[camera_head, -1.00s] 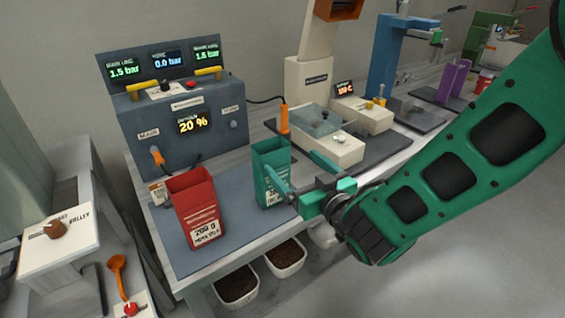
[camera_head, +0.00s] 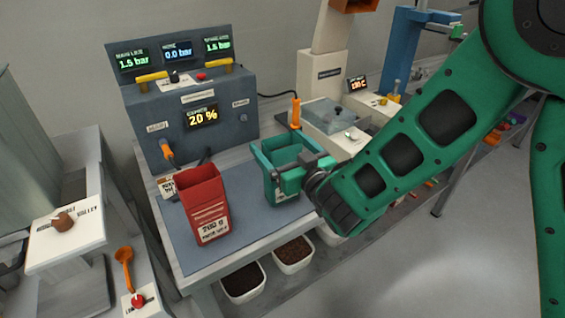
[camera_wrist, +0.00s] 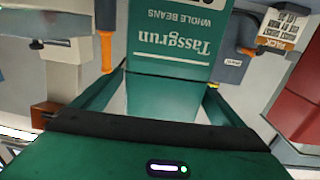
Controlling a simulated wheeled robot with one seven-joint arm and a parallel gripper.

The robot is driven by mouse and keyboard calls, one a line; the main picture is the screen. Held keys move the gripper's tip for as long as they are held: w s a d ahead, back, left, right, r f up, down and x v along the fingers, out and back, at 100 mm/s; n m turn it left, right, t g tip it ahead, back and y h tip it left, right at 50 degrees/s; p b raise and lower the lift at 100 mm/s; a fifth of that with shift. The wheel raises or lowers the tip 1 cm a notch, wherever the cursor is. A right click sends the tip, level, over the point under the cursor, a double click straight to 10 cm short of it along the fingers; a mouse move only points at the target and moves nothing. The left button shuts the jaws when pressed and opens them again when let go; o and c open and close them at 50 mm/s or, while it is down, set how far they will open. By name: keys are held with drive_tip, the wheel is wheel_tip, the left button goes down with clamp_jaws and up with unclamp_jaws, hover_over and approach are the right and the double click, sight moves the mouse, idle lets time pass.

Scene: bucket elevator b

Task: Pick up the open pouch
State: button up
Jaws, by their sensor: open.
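A green pouch (camera_head: 272,189) stands upright on the grey-blue mat, its top seemingly open in the head view. Its upside-down "Tassgrun whole beans" front (camera_wrist: 170,50) fills the upper middle of the wrist view. My gripper (camera_wrist: 165,92) is open, with one finger on each side of the green pouch; I cannot tell if either touches it. In the head view my gripper (camera_head: 284,160) is at the pouch's upper part and hides some of it. A red pouch (camera_head: 207,207) with a white label stands upright to the left and also looks open at the top.
A grey-blue machine (camera_head: 190,118) with pressure displays stands behind the pouches. An orange-handled tool (camera_head: 295,112) stands behind the green pouch. A sealing bench (camera_head: 330,118) is to the right. Bins (camera_head: 292,254) of brown material sit below the bench. The mat's front (camera_head: 250,228) is clear.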

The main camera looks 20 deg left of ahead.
drive_tip(key=shift+x, duration=1.3)
drive_tip(key=c, duration=0.9)
drive_tip(key=shift+r, duration=0.1)
